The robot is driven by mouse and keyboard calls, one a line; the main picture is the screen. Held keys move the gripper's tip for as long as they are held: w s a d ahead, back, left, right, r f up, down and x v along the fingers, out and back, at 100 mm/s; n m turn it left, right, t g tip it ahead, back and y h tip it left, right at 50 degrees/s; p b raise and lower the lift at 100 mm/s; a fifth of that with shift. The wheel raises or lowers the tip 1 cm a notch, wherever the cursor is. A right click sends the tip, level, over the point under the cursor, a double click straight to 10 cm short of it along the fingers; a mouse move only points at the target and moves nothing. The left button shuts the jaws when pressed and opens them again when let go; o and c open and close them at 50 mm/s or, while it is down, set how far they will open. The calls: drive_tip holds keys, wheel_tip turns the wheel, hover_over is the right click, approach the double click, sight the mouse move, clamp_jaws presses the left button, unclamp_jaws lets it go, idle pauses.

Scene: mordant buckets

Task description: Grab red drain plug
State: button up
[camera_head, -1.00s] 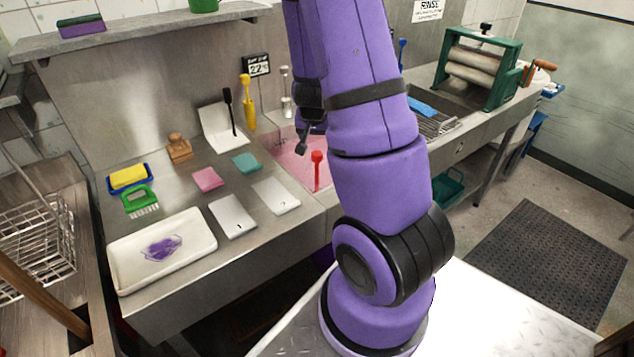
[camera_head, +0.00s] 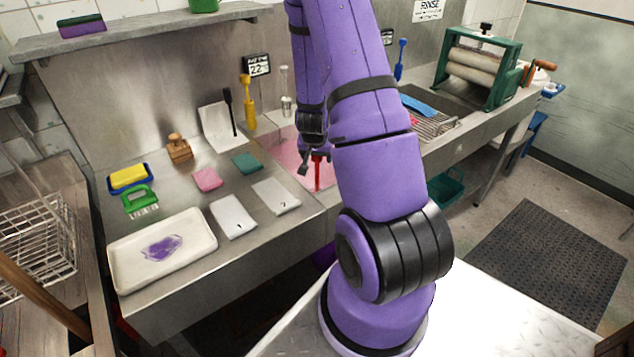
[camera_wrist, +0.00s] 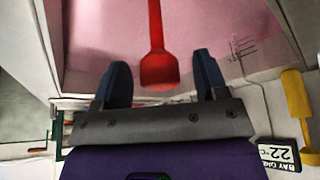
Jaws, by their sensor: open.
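The red drain plug (camera_head: 318,177) stands upright in the pink-tinted sink basin (camera_head: 299,160). Its top is partly covered by my gripper (camera_head: 312,160) in the head view. In the wrist view the plug's wide red head (camera_wrist: 159,70) lies between the two dark fingers of my gripper (camera_wrist: 160,78), with a gap on each side. My gripper is open and holds nothing. The plug's shaft runs toward the top of the wrist picture, into the pink basin.
A yellow tool (camera_head: 248,103) and a thermometer sign (camera_head: 257,65) stand behind the basin; both also show in the wrist view. White cards (camera_head: 277,196), a teal pad (camera_head: 247,163) and a pink pad (camera_head: 207,179) lie on the counter left of the basin.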

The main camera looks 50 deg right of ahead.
drive_tip(key=shift+x, duration=1.05)
drive_tip(key=shift+c, duration=0.5)
clamp_jaws()
drive_tip(key=shift+r, duration=0.1)
